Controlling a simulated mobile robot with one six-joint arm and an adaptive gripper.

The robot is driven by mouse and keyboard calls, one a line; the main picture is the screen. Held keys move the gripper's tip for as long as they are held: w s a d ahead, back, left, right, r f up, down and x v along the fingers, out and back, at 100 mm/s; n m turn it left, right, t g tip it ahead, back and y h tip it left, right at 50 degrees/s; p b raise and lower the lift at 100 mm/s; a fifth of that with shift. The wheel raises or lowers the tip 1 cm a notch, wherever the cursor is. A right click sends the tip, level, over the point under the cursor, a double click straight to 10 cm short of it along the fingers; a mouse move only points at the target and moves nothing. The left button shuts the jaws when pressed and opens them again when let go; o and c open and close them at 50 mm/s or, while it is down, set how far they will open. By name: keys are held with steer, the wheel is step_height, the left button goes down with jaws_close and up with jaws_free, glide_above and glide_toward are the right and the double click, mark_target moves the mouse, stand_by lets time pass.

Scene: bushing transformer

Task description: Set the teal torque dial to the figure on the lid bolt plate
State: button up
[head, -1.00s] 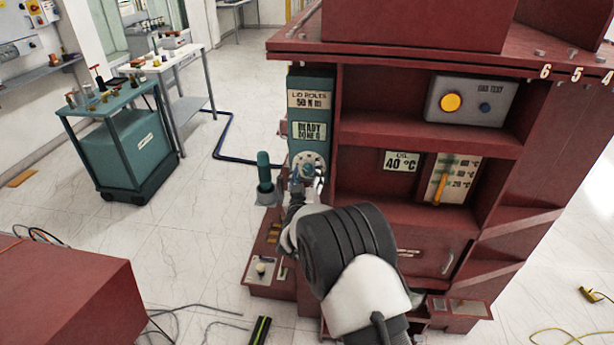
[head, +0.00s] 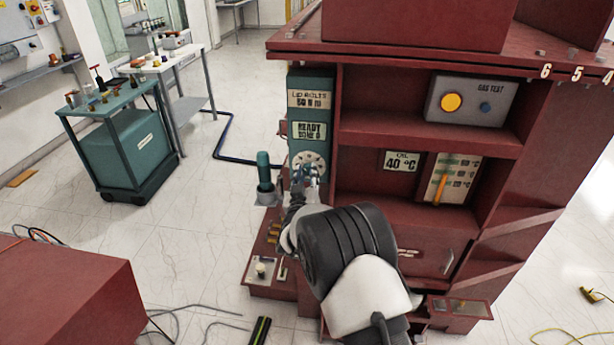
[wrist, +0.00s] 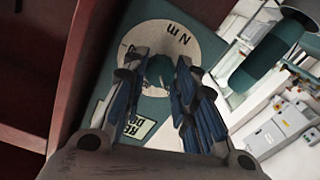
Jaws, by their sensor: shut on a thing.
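The lid bolt plate (head: 310,99) is a cream label on the teal panel and appears to read LID BOLTS 50 N m. Below it the torque dial has a pale round face (head: 309,160). In the wrist view the face (wrist: 172,42) shows the letters N m, and a teal knob (wrist: 158,72) stands at its centre. My gripper (head: 306,177) is at the dial from below. In the wrist view its blue fingers (wrist: 159,66) are on both sides of the knob, shut on it. The fingers hide most of the scale, and I cannot read the setting.
A READY label (head: 309,131) sits between plate and dial. A teal cylinder (head: 264,172) stands just left of the panel. The red cabinet wall (head: 334,120) is close on the right, with an oil label (head: 401,160) and yellow lever gauge (head: 440,188) beyond it.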

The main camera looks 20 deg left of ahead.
steer(key=shift+f+m+b, duration=0.1)
steer(key=shift+m+b, duration=0.3)
steer(key=shift+b, duration=0.2)
steer(key=m+b, duration=0.3)
steer(key=b, duration=0.1)
steer(key=shift+f, duration=0.2)
steer(key=m+b, duration=0.5)
steer(key=b, duration=0.2)
steer(key=shift+m, duration=0.3)
steer(key=m+b, duration=0.2)
steer(key=m, duration=0.1)
steer(key=shift+r+m+b, duration=0.2)
steer(key=shift+m+b, duration=0.1)
steer(key=shift+b, duration=0.05)
steer(key=m, duration=0.5)
steer(key=shift+t, duration=0.3)
steer(key=o, duration=1.1)
